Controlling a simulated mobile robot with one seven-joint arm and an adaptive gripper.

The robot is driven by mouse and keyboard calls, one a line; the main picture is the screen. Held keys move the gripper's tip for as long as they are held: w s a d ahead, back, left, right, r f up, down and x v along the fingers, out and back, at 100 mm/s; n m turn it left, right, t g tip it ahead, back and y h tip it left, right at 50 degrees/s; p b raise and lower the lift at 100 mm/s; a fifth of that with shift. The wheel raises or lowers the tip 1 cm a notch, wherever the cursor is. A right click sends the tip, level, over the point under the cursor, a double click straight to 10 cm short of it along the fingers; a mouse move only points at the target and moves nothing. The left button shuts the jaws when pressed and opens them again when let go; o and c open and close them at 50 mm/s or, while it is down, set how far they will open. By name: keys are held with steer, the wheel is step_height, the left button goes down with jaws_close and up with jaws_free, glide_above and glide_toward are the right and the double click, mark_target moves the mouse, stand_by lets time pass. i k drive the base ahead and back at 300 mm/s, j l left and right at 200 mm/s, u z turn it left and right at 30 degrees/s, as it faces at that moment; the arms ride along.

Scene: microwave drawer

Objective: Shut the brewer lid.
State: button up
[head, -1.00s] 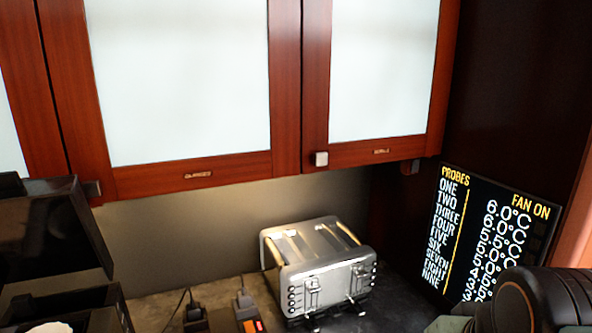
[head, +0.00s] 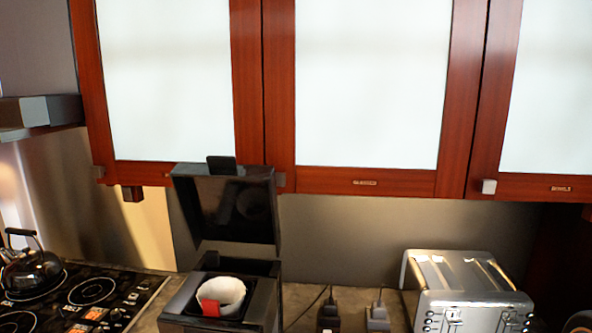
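The brewer (head: 262,297) is a dark box on the counter, left of centre in the head view. Its lid (head: 227,207) stands raised, close to upright at the back, with a small tab on its top edge. In the open top sits a white round filter or cup (head: 222,291) with a red patch on its front. My gripper is not in view. A small dark shape at the lower right corner may be part of my arm, but I cannot tell.
A silver toaster (head: 468,290) stands to the right, with black plugs (head: 377,312) between it and the brewer. A stove (head: 92,291) with a dark kettle (head: 32,268) is at left. Wooden cabinets (head: 280,95) with frosted panes hang above, close to the raised lid's top.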

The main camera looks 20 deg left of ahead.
mark_target(220, 199)
steer(key=j+u, duration=0.2)
steer(key=u, duration=1.15)
